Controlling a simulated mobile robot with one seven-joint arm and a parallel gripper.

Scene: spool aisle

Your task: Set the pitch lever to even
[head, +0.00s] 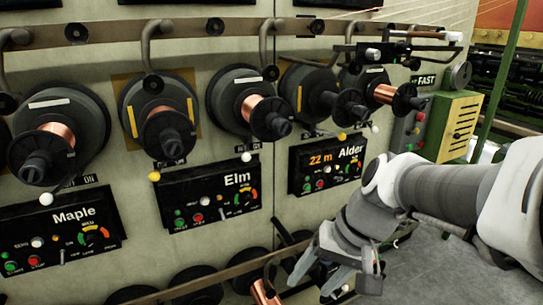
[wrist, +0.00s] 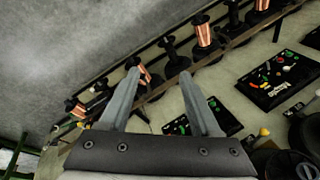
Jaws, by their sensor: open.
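No lever marked pitch or even can be read. Small levers show on the machine's panels: one on the Maple panel (head: 63,256), one on the Elm panel (head: 221,213), and the Alder panel (head: 330,165) has small controls too blurred to tell apart. A grey round part (head: 457,76) sits by the FAST label (head: 427,80) above a yellow-green box. My gripper (head: 312,284) is low in front of the machine, below the Alder panel, fingers apart and nothing between them. In the wrist view my gripper (wrist: 159,74) is open, with spools and panels beyond its fingers.
Large dark spools, some with copper wire (head: 258,108), stick out above the panels. A lower rail (head: 215,279) carries more spools near my gripper. The yellow-green box (head: 460,127) stands at the right, beside a green post (head: 502,70). Grey floor (head: 440,270) is clear at the right.

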